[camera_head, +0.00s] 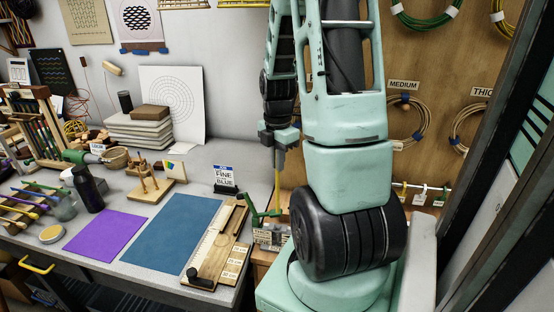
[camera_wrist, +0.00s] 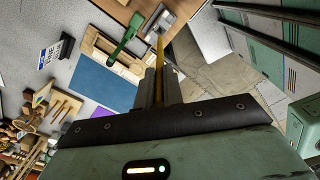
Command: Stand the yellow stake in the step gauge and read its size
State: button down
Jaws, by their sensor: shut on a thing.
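My gripper (camera_head: 279,138) is shut on the yellow stake (camera_head: 278,172), which hangs upright below the jaws. In the wrist view the stake (camera_wrist: 160,50) runs out from between my two fingers (camera_wrist: 161,82) towards a small grey metal block (camera_wrist: 158,22), which looks like the step gauge. In the head view this block (camera_head: 269,237) stands beyond the bench's right edge, partly behind my arm. The stake's lower end is near it, but I cannot tell whether it touches or sits in it. No size reading is legible.
A green clamp (camera_head: 262,212) is close beside the stake's lower end. A wooden measuring board (camera_head: 212,262) lies at the bench's right edge, with a blue mat (camera_head: 172,235) and purple mat (camera_head: 106,235) to its left.

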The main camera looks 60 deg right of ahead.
aim_at(278, 190)
notch_tip(278, 190, down, 6)
jog(key=b, duration=0.4)
jog(key=shift+f, duration=0.2)
dwell(0.4)
jog(key=shift+f, duration=0.15)
dwell(1.0)
jog(key=shift+f+b, duration=1.2)
jog(key=shift+f, duration=0.55)
jog(key=c, duration=1.5)
grip_release()
jog(key=shift+o, duration=0.2)
notch_tip(278, 190, up, 17)
jog(key=shift+r+b, duration=0.2)
jog(key=shift+b, duration=0.55)
